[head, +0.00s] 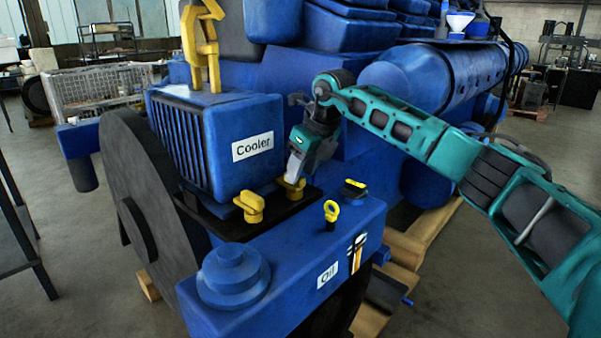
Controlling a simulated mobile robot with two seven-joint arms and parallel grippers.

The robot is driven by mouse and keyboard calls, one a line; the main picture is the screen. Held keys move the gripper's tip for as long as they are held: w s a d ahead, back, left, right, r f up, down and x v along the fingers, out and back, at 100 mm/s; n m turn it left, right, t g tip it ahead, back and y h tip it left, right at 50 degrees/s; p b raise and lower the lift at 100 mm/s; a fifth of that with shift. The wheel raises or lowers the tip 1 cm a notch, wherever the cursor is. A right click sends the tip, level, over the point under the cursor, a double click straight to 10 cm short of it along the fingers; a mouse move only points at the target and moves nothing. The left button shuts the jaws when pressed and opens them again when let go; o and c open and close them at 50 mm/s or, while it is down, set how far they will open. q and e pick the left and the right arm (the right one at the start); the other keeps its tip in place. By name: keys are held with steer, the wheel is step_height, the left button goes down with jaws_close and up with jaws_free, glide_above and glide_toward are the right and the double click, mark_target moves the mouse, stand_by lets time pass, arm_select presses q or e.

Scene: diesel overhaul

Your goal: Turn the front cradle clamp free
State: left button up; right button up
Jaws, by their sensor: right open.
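The blue cooler (228,128) sits on a black cradle plate (275,217) on the engine. Two yellow clamps stand at its foot: a nearer one (249,207) on the left and another (291,187) to its right. Which of them is called the front one cannot be told from the picture. My right gripper (293,176) is open and points down at the right clamp, with its fingertips at the clamp's top. Whether the fingers touch the clamp cannot be told. The left clamp stands free. My left gripper is not in view.
A yellow ring-topped dipstick (331,212) and a yellow-topped cap (355,188) stand on the blue oil housing (322,252) in front. A yellow lifting hook (203,45) rises above the cooler. A large dark wheel (140,190) is at left. Wooden pallet boards (412,246) lie below right.

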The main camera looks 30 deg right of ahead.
steer(key=shift+x, duration=0.8)
steer(key=shift+c, duration=0.4)
jaws_close()
